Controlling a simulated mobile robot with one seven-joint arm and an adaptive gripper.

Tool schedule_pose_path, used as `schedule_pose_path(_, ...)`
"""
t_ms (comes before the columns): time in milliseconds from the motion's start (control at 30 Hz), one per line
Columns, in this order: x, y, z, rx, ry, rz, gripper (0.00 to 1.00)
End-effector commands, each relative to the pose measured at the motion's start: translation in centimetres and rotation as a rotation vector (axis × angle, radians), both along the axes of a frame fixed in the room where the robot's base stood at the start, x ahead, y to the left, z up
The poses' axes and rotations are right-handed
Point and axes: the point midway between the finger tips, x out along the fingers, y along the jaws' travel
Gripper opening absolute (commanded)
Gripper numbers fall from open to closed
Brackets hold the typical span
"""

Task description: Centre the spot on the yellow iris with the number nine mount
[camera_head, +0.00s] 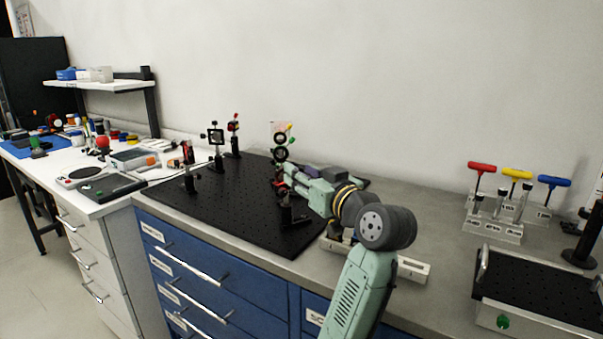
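My gripper (283,174) reaches over the right part of the black breadboard (225,205), low among the optic mounts there. Its fingertips are small and overlap dark mount parts, so I cannot tell whether they are open or touching anything. Just behind the fingertips stand black rings (280,140) with small yellow and green parts at their upper right; this may be the yellow iris. No light spot can be made out. No number nine can be read on any mount, so I cannot tell which mount it is.
A square-framed mount (216,137) and a red-topped mount (235,125) stand on the breadboard's far side. A short post mount (189,178) stands at its left. Red (482,168), yellow (516,174) and blue (553,181) T-handled drivers stand at the right. The breadboard's front middle is clear.

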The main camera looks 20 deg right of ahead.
Motion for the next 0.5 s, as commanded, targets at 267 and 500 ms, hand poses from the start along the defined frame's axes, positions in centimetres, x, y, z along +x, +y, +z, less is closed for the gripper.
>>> schedule_pose_path(267, 0.01, 0.03, 0.00, 0.000, 0.000, 0.001, 0.16)
schedule_pose_path(500, 0.02, 0.04, 0.00, 0.000, 0.000, 0.001, 0.00)
